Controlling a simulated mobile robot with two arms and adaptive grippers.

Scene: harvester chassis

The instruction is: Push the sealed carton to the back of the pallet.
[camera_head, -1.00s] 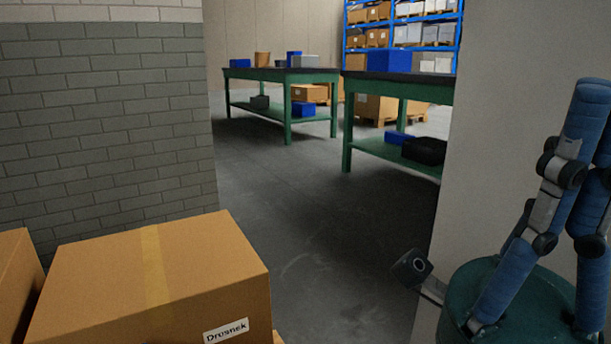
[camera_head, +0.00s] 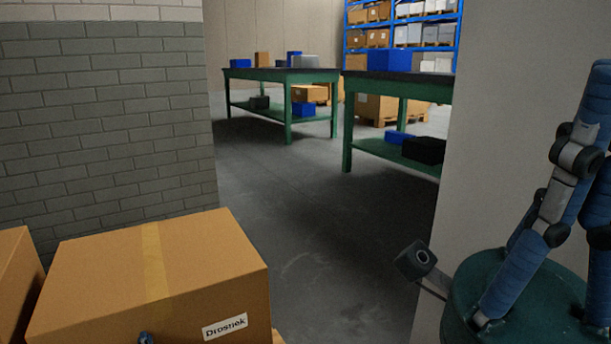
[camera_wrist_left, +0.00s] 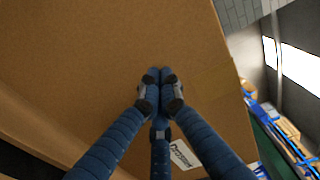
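The sealed carton (camera_head: 200,270) is a brown box with a tape strip on top and a "Drosnek" label on its near face, at the lower left of the head view. Its face (camera_wrist_left: 110,50) fills most of the left wrist view. The tip of my left gripper (camera_head: 146,338) shows at the bottom edge, in front of the carton's near face. In the wrist view its blue fingers (camera_wrist_left: 160,75) meet at their tips, with nothing seen between them. I cannot tell whether they touch the carton. My right gripper (camera_head: 560,190) points upward at the right, partly cut off. The pallet is not clearly visible.
Another brown carton (camera_head: 14,275) stands close to the left of the sealed one. A grey brick wall (camera_head: 110,130) rises behind. Open floor (camera_head: 320,240) lies to the right, with green tables (camera_head: 287,118) farther back and a pale wall (camera_head: 490,130) at right.

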